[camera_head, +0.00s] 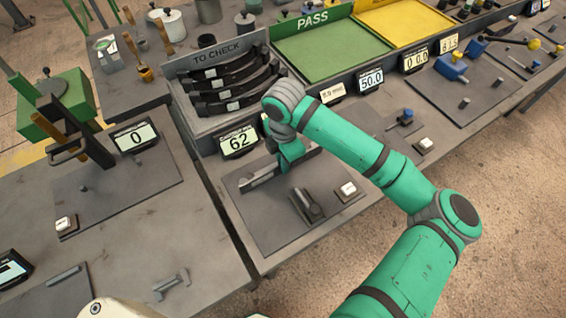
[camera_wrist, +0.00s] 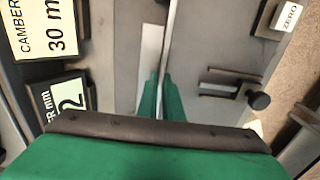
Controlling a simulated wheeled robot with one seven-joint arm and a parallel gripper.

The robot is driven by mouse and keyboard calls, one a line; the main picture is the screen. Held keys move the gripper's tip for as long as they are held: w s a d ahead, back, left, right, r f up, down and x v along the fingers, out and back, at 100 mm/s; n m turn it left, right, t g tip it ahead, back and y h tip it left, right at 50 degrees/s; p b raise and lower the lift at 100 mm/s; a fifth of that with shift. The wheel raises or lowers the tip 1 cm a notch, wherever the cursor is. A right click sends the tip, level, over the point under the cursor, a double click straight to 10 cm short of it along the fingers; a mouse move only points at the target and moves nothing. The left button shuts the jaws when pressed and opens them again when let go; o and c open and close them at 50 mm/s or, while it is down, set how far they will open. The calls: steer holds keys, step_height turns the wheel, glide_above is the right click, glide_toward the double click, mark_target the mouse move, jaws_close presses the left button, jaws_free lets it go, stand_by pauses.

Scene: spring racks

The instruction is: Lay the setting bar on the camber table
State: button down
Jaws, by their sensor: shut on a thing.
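My gripper (camera_head: 290,160) is green and is over the camber table, a dark grey plate (camera_head: 265,225) at the middle of the bench. It is shut on the setting bar, a straight grey metal bar (camera_head: 262,177) that sticks out on both sides of the fingers. The arm hides part of the table.
A display reading 62 (camera_head: 238,142) stands behind the plate. A dark slotted block with a knob (camera_head: 308,205) and a ZERO button (camera_head: 347,190) sit on it. Behind are the TO CHECK rack (camera_head: 205,72) with dark springs and the green PASS tray (camera_head: 330,50). Another gauge stands left (camera_head: 75,130).

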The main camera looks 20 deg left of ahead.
steer(key=shift+f, duration=0.15)
stand_by(0.3)
steer(key=c, duration=1.4)
jaws_free()
steer(key=shift+o, duration=0.2)
steer(key=shift+r, duration=1)
steer(key=shift+w+r, duration=0.15)
steer(key=shift+r, duration=1.3)
steer(key=shift+a+r, duration=0.2)
steer(key=shift+r, duration=0.35)
steer(key=shift+d+r, duration=0.3)
steer(key=shift+r, duration=0.4)
steer(key=shift+s+a+r, duration=0.1)
steer(key=shift+s+r, duration=0.1)
steer(key=shift+r, duration=0.05)
